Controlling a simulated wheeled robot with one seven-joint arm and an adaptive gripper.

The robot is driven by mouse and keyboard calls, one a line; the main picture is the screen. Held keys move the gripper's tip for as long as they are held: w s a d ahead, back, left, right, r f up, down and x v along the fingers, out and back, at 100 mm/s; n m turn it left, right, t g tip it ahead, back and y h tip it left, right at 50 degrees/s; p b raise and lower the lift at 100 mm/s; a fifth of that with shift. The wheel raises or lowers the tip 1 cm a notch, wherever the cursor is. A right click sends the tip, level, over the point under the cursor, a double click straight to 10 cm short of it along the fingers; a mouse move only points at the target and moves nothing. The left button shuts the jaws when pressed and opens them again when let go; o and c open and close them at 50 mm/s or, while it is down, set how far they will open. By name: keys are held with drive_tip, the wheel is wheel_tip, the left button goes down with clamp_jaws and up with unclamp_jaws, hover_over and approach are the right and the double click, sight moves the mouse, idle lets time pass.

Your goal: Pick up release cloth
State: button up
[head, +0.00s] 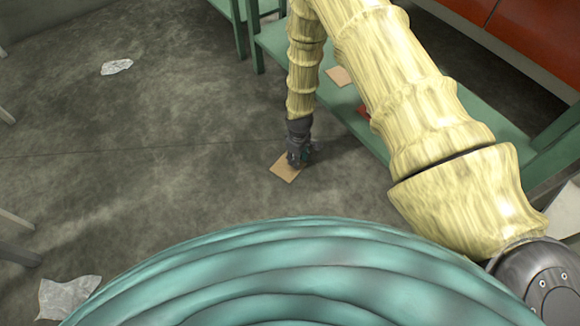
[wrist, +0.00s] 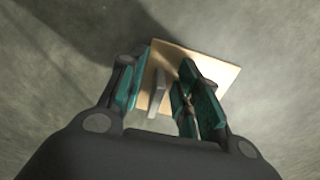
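A flat tan square sheet, which looks like the release cloth (head: 284,172), lies on the grey concrete floor. My gripper (head: 299,160) points down over its upper right part and hides some of it. In the wrist view the tan sheet (wrist: 212,68) lies beyond and between the fingertips. My gripper (wrist: 163,90) is open there, with teal-padded fingers standing apart. A small grey bar (wrist: 157,92) shows between the fingers; I cannot tell what it is. I cannot tell whether the fingertips touch the sheet.
A green bench frame (head: 280,45) stands right of my gripper, with another tan square (head: 340,76) and a red item (head: 364,112) on its low shelf. Crumpled pale sheets lie on the floor at the upper left (head: 117,67) and lower left (head: 68,298). The floor at left is mostly clear.

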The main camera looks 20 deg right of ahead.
drive_tip(key=shift+c, duration=0.2)
clamp_jaws()
